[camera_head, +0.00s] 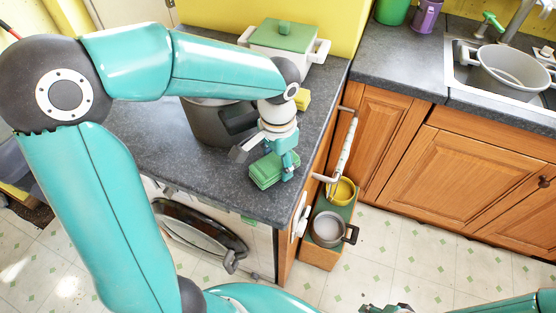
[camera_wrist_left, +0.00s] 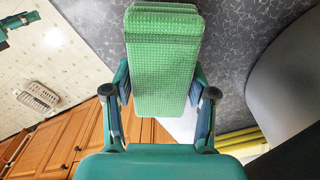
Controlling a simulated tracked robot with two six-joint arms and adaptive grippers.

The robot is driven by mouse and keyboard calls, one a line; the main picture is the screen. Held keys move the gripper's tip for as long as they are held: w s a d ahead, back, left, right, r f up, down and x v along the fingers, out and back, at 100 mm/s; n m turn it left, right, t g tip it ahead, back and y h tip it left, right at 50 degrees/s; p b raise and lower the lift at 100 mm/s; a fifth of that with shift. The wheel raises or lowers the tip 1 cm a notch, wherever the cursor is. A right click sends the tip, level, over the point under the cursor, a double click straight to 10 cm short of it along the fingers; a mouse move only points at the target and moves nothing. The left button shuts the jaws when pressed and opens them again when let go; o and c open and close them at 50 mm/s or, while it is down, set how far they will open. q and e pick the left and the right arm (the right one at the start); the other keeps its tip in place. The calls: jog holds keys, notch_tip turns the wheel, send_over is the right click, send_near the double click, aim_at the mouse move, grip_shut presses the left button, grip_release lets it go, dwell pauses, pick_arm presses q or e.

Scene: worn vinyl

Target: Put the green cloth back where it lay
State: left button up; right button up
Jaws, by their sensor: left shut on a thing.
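The green cloth (camera_head: 266,171) is a folded, textured pad at the front right of the dark grey counter (camera_head: 213,172). My left gripper (camera_head: 287,170) comes down from above and is shut on it. In the left wrist view the cloth (camera_wrist_left: 163,62) sits between the two fingers of my gripper (camera_wrist_left: 163,100). I cannot tell whether the cloth touches the counter or hangs just above it. Of my right gripper (camera_head: 386,308), only a bit shows at the bottom edge of the head view; its jaws cannot be made out.
A dark pot (camera_head: 203,122) stands behind my left gripper, with a yellow sponge (camera_head: 303,99) beside it. A white pot with a green lid (camera_head: 282,37) is at the back. The counter's front left is clear.

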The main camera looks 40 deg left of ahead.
pick_arm(q)
jog(key=shift+f+b, duration=0.55)
jog(key=shift+f, duration=0.15)
dwell(0.4)
jog(key=o, duration=1.1)
jog(key=shift+r, duration=0.2)
jog(key=shift+r+p, duration=3.3)
jog(key=shift+r, duration=0.6)
